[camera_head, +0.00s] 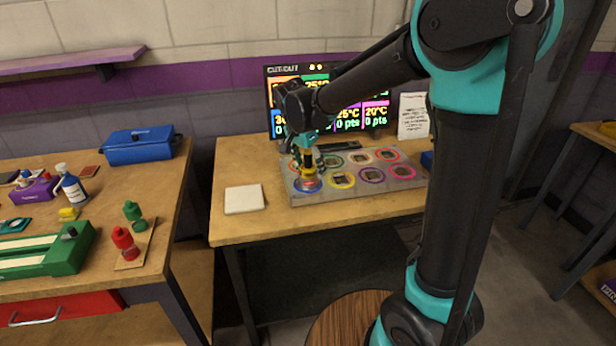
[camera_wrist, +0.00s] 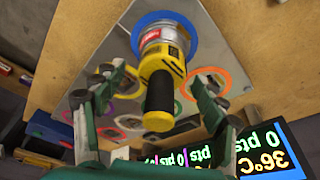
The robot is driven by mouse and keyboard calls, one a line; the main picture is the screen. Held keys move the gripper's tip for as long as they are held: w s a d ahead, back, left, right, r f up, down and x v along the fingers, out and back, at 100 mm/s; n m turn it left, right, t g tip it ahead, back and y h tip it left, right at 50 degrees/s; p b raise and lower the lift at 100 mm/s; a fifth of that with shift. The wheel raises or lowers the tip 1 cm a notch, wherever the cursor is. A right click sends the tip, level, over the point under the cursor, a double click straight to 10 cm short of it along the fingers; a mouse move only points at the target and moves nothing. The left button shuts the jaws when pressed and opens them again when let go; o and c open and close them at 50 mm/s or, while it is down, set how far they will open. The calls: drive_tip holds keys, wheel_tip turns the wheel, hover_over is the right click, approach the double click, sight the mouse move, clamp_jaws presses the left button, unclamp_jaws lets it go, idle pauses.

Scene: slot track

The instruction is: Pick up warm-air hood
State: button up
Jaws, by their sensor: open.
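The warm-air hood (camera_head: 307,170) has a yellow body, a silver metal nose and a black handle end. It stands at the front left of the grey board (camera_head: 402,184), on the blue ring (camera_head: 297,188). In the wrist view the hood (camera_wrist: 162,70) lies between the two fingers of my gripper (camera_wrist: 155,80), its black end toward the camera. My gripper is open, with a gap on each side of the hood. In the head view my gripper (camera_head: 305,142) is just above the hood and partly covers its top.
Other coloured rings with small dark items fill the board. A lit score screen (camera_head: 360,118) stands behind it. A white pad (camera_head: 244,199) lies to the left on the table (camera_head: 250,228). The left bench holds a blue toolbox (camera_head: 139,146) and a white bottle (camera_head: 70,186).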

drive_tip(key=shift+x, duration=1)
clamp_jaws()
